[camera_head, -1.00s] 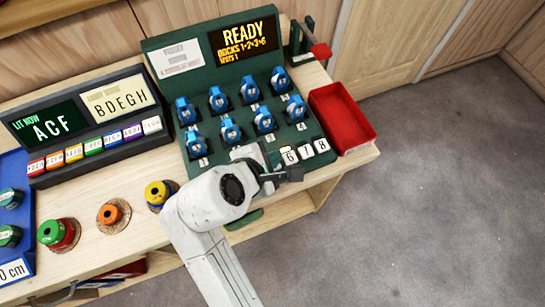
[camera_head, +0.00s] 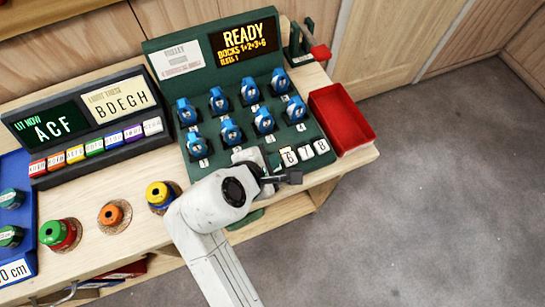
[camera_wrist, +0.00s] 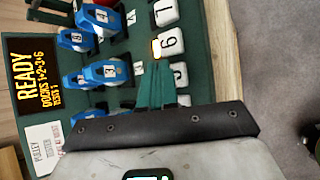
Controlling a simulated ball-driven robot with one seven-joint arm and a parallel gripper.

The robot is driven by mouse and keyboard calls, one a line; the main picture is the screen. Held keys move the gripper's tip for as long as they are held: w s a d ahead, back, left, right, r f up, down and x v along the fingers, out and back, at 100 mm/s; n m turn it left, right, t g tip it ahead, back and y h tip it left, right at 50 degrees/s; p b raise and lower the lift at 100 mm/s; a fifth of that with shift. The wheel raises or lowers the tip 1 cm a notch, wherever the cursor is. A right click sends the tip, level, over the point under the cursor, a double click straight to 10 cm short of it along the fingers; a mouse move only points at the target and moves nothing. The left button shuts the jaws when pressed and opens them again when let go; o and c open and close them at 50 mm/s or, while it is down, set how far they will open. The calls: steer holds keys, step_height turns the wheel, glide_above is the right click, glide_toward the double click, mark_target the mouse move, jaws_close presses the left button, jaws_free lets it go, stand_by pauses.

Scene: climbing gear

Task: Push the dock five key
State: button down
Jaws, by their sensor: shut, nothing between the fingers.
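The tester (camera_head: 165,62) is a green panel with blue pulleys on numbered docks and a row of white number keys along its front edge. Its display (camera_head: 243,38) reads READY, DOCKS 1+2+3+6. In the wrist view, a white key beside the 6 key, taken as the dock five key (camera_wrist: 181,73), shows just right of my fingertips; its number is not clearly legible. The 6 key (camera_wrist: 170,42) has a lit lamp. My gripper (camera_wrist: 158,72) is shut and empty, its green fingers over the panel by this key. Contact cannot be told. In the head view my arm hides the keys left of 6.
A red tray (camera_head: 342,118) stands right of the tester. A dark letter-key console (camera_head: 90,125) is at left. Green, orange and yellow spools (camera_head: 160,193) stand along the table front. Blue pulleys (camera_head: 230,131) rise close to my gripper. Open floor lies right.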

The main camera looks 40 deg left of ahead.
steer(key=shift+f, duration=0.5)
stand_by(0.7)
steer(key=shift+r, duration=0.15)
steer(key=shift+r+p, duration=0.85)
steer(key=shift+p, duration=0.45)
step_height(320, 180, up, 6)
steer(key=p, duration=0.7)
steer(key=shift+a, duration=0.1)
